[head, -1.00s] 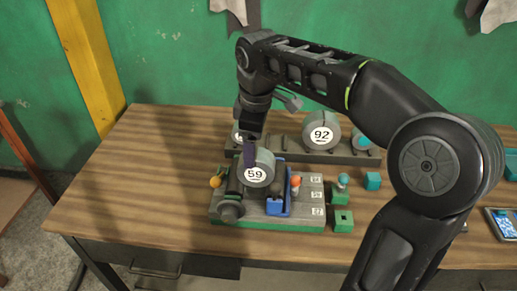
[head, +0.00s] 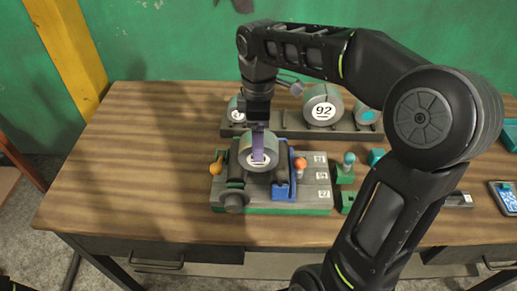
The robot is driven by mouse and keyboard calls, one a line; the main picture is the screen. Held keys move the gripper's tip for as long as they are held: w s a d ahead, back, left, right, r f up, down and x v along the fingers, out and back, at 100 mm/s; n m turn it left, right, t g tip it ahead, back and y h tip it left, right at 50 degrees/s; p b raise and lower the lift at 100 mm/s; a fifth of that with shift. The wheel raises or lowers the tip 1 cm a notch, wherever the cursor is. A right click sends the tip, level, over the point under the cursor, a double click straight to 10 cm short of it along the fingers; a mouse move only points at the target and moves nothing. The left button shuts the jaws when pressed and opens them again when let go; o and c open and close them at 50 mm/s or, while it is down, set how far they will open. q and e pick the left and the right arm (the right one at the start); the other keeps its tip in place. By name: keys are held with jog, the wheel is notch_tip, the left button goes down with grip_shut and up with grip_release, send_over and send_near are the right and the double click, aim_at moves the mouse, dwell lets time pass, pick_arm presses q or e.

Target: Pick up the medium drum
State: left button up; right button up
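A grey drum (head: 270,144) with a white label sits in the fixture (head: 315,195) on the table. It is mid-sized among the drums in view, and its label read 59 earlier. My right arm comes in from the right, and my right gripper (head: 259,140) points down at this drum. One purple finger lies across the front of the drum and covers most of the number. The other finger is hidden, so I cannot tell whether the gripper is shut on the drum. My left gripper is not in view.
Behind the fixture, a rack (head: 290,128) holds a larger drum marked 92 (head: 323,108), a smaller drum (head: 236,110) and a cyan-ended one (head: 366,115). Orange (head: 301,164) and teal (head: 348,159) knobs stand nearby. The table's left side is clear.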

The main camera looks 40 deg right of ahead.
jog(key=shift+f, duration=0.2)
jog(key=shift+f+p, duration=0.65)
jog(key=shift+f, duration=2)
grip_shut()
jog(key=shift+r, duration=0.15)
notch_tip(320, 180, up, 10)
jog(key=shift+f+b, duration=0.1)
jog(key=shift+b, duration=0.5)
